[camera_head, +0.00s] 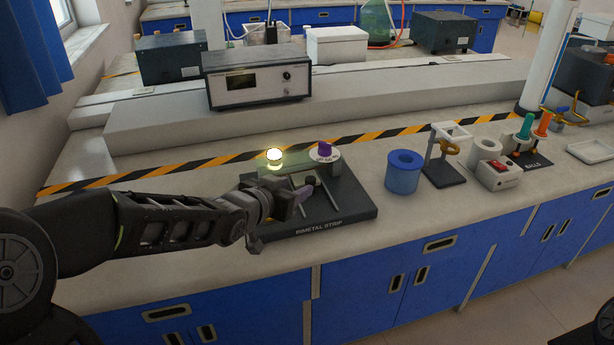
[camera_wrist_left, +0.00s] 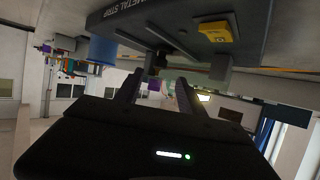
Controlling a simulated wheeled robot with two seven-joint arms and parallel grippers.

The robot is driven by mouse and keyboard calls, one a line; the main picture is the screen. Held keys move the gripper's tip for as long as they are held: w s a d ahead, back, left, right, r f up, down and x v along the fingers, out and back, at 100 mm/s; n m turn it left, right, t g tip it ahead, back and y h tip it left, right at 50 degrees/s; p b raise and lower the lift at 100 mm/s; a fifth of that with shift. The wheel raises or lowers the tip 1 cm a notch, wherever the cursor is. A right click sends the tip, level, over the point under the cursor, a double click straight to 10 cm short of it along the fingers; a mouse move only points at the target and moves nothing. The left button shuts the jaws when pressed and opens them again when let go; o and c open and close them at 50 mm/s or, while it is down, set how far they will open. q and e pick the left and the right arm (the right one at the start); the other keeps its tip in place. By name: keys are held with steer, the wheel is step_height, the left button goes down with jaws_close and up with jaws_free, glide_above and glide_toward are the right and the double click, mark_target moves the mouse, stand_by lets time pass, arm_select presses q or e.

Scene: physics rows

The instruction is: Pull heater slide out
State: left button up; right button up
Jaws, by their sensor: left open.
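The bimetal strip unit is a dark base (camera_head: 348,212) lettered "BIMETAL STRIP" near the bench's front edge. A lit lamp (camera_head: 274,157) and a purple knob (camera_head: 324,149) on a white round part stand at its back. Rods and a small dark block (camera_head: 311,180) lie on its middle. I cannot tell which part is the heater slide; my gripper hides some of the base. My left gripper (camera_head: 290,207) is low over the base's left part. The left wrist view shows its fingers (camera_wrist_left: 157,94) apart, with the base (camera_wrist_left: 160,18) and a yellow block (camera_wrist_left: 215,32) above them.
A blue ring-shaped block (camera_head: 403,172) and a small stand (camera_head: 445,160) stand right of the base. A meter box (camera_head: 257,75) sits on the raised ledge behind. A striped tape (camera_head: 210,162) crosses the bench. Bare bench lies in front left of the base.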

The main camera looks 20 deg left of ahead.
mark_target(308, 181)
arm_select(q)
steer(key=shift+w+f+b, duration=0.3)
steer(key=shift+w+f, duration=0.05)
steer(key=shift+w, duration=0.15)
steer(key=b+x, duration=0.1)
steer(key=x, duration=0.5)
steer(key=shift+w+d, duration=0.15)
steer(key=shift+w, duration=0.2)
steer(key=shift+c, duration=0.4)
jaws_close()
stand_by(0.5)
